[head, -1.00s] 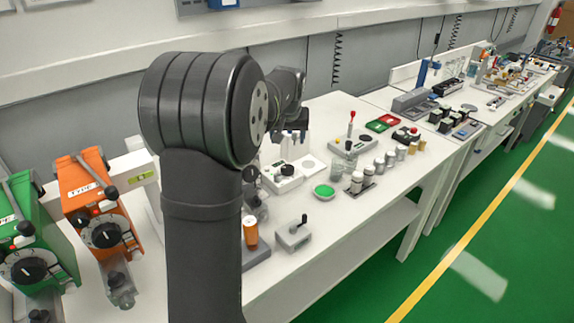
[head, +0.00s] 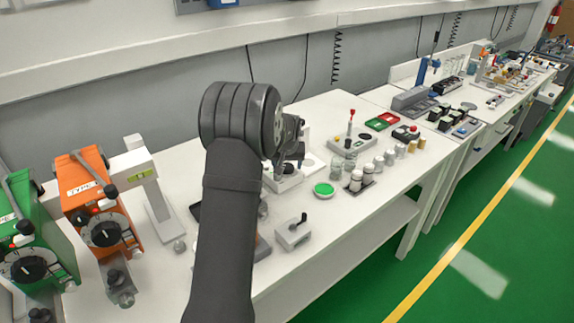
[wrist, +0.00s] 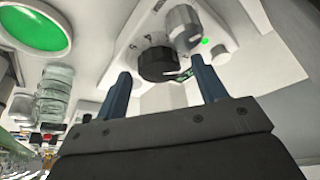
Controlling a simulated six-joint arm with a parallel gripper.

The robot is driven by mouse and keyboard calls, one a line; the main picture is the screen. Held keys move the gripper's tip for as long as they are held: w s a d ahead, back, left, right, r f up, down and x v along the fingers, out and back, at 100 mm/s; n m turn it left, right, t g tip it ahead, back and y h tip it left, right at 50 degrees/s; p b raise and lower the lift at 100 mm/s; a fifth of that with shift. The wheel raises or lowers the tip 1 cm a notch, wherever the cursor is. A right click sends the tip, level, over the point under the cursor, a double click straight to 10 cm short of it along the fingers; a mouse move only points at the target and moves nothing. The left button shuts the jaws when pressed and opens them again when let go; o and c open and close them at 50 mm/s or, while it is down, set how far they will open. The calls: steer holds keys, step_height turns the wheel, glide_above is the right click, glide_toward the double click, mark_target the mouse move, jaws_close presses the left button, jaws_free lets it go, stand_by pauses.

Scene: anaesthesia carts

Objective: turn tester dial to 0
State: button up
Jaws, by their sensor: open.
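The tester (wrist: 137,22) is a white box with a black round dial (wrist: 157,63), a grey knob and a small green light, seen in the wrist view. My gripper (wrist: 161,66) is open. Its two blue-grey fingers appear on either side of the dial in that view, with no clear contact. In the head view my gripper (head: 292,160) is over the tester (head: 284,185), and the arm's end hides the dial there. I cannot tell which mark the dial points at.
A grey box with a lever (head: 293,232) is in front. Orange (head: 98,205) and green (head: 35,235) vaporizers stand at left.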

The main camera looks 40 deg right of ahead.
steer(key=shift+f, duration=0.25)
steer(key=c, duration=1)
steer(key=shift+w+m+g+h, duration=0.1)
steer(key=shift+m+g+h, duration=0.25)
steer(key=shift+m, duration=1.05)
